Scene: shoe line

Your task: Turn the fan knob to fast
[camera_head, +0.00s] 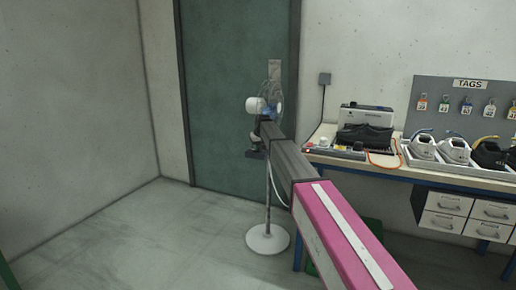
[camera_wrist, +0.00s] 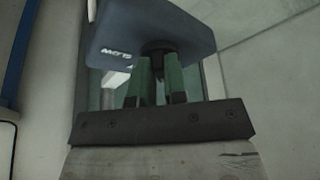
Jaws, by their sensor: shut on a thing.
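The standing fan has a white motor housing (camera_head: 257,105), a thin pole and a round white base (camera_head: 267,240). It stands in front of the green door, and my arm hides part of its pole. In the wrist view a blue-grey control box (camera_wrist: 125,28) bears pale lettering that looks like "SLOW", seen upside down. A dark round knob (camera_wrist: 158,47) sits on the box's underside in this view. My gripper (camera_wrist: 158,65), with green fingers, is shut on the knob. The knob's pointer and the "fast" mark cannot be made out.
A workbench (camera_head: 420,176) with a blue edge stands to the right. The floor (camera_head: 110,235) to the left is clear.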

